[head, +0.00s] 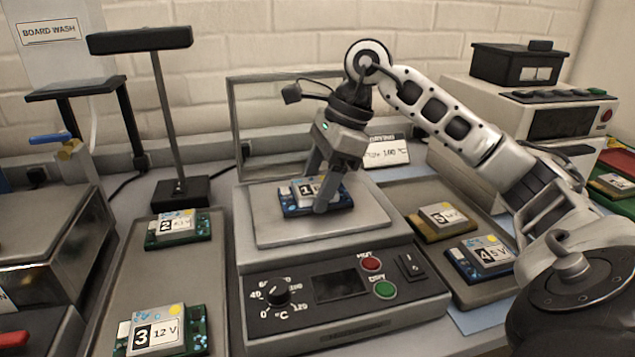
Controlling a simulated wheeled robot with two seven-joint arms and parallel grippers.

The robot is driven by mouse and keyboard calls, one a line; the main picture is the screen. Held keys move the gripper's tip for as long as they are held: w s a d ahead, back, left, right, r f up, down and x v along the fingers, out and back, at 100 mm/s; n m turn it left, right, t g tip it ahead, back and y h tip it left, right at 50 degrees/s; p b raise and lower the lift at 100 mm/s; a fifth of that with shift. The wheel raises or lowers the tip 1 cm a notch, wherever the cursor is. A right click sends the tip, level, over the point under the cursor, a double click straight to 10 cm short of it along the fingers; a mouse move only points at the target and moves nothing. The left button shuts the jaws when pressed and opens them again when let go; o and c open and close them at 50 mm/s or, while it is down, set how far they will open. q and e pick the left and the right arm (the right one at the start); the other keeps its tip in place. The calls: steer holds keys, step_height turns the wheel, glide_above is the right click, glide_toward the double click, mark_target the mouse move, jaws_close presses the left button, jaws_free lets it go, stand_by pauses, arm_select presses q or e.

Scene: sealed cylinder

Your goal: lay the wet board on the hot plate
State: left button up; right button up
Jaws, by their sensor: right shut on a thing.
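My right gripper (333,190) points down over the hot plate and is shut on a blue board labelled 1 (296,205). The board is at the top surface of the hot plate (268,232), near its middle, and looks flat. I cannot tell whether it rests on the plate or is held just above it. The gripper fingers hide part of the board and its label. The hot plate has a dial, a dark display, a red button and a green button on its front. My left gripper is not in view.
A tray (128,262) on the left holds green boards 2 (178,229) and 3 (158,331). A tray (412,193) on the right holds boards 5 (441,221) and 4 (480,258). A stand with a dark bar (172,120) rises behind the left tray. A metal frame (233,120) stands behind the hot plate.

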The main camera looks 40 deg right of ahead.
steer(key=shift+f, duration=0.2)
steer(key=o, duration=1)
steer(key=shift+o, duration=0.2)
steer(key=shift+d+r, duration=0.1)
steer(key=shift+r, duration=0.45)
steer(key=p+v, duration=0.2)
steer(key=v, duration=0.9)
steer(key=shift+r, duration=0.2)
steer(key=shift+s+f, duration=0.1)
steer(key=shift+s, duration=0.05)
